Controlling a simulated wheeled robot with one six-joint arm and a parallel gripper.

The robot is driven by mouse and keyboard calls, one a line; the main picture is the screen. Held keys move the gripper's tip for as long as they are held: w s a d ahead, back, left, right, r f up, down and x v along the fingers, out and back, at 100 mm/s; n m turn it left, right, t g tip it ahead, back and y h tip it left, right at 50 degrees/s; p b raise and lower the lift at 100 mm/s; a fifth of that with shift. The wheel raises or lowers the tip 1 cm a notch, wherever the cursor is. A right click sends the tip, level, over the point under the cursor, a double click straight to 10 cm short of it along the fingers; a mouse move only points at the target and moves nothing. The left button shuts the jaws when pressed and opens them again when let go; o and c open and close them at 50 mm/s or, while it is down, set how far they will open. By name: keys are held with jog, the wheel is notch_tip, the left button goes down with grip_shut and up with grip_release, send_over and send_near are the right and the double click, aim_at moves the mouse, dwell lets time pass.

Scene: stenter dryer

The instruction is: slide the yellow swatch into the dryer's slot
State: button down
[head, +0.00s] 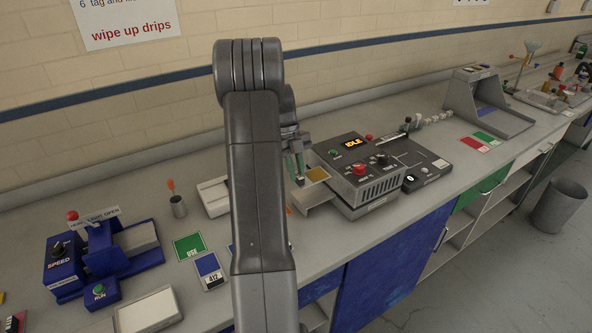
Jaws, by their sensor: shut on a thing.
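The dryer (365,174) is a grey box on the bench, with a lit display reading IDLE, a red knob and a green button. A pale feed tray (318,198) sticks out from its left side. The yellow swatch (318,174) lies flat over this tray, close to the dryer's left face. My gripper (299,181) points down at the swatch's left end and is shut on it. My arm hides part of the tray's surroundings. The slot opening cannot be made out, so I cannot tell whether the swatch's front edge is inside it.
A grey booth (485,105) and red and green cards (480,141) lie right of the dryer. The wall runs behind.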

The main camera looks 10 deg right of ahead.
aim_at(312, 171)
jog(key=shift+d+f+b, duration=0.1)
jog(key=shift+f+b, duration=1.95)
jog(key=shift+f, duration=1.25)
jog(key=shift+w+d, duration=0.1)
jog(key=shift+d, duration=0.05)
jog(key=shift+w+d, duration=0.2)
jog(key=shift+d, duration=0.25)
jog(key=shift+w+d, duration=0.2)
jog(key=shift+d, duration=0.25)
jog(key=shift+d, duration=0.15)
jog(key=shift+w+d+p, duration=0.25)
jog(key=shift+w+d, duration=0.05)
jog(key=shift+d, duration=0.35)
jog(key=shift+w+d+p, duration=0.25)
jog(key=shift+d, duration=0.35)
jog(key=shift+d, duration=0.1)
jog(key=shift+w+d+r, duration=0.15)
jog(key=shift+d, duration=0.1)
